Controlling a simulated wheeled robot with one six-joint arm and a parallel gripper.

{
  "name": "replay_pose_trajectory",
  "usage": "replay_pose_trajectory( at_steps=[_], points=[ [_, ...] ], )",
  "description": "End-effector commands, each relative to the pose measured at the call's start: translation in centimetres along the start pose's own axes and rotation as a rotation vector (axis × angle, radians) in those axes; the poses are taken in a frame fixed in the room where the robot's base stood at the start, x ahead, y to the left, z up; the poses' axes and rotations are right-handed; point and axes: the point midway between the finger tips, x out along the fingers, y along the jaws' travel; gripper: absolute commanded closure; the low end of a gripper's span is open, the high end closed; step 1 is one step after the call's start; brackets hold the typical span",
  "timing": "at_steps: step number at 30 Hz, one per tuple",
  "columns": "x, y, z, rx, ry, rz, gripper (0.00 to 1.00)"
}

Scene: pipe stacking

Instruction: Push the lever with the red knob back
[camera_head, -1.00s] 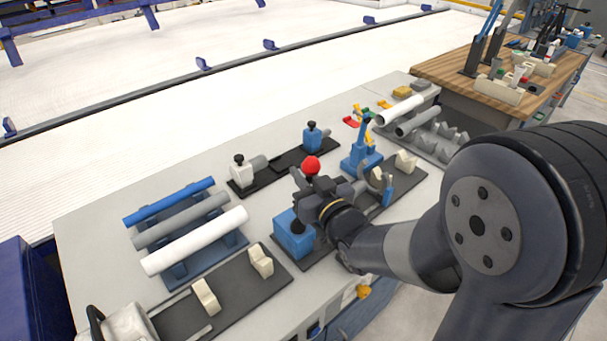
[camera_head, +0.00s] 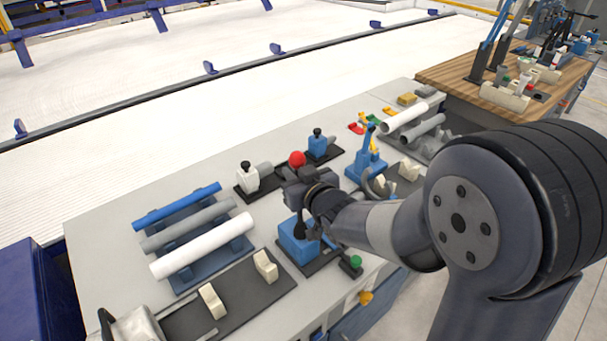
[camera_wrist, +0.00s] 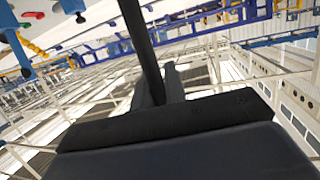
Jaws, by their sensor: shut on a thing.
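The red knob (camera_head: 296,159) shows just above and beyond my gripper (camera_head: 297,182) in the head view. My gripper is shut on the lever below the knob; its body hides most of the rod. In the wrist view, a dark rod (camera_wrist: 140,40) runs up from between the fingers (camera_wrist: 165,88), and the knob is out of view. A blue block (camera_head: 297,240) stands on a dark plate under my gripper.
A second blue lever stand (camera_head: 367,160) is to the right. Pipes, including a white one (camera_head: 203,245), lie on a rack at left. A green button (camera_head: 355,262) is near the bench's front edge.

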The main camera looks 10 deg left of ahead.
Motion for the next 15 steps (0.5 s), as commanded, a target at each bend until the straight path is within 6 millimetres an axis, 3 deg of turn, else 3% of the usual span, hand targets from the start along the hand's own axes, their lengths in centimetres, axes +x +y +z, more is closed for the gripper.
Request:
replay_pose_trajectory(
  at_steps=[9, 15],
  points=[
    [3.7, -0.8, -0.3, -0.035, -0.176, 0.005, 1.0],
    [4.5, -0.9, 0.0, -0.042, -0.215, 0.008, 1.0]
  ],
)
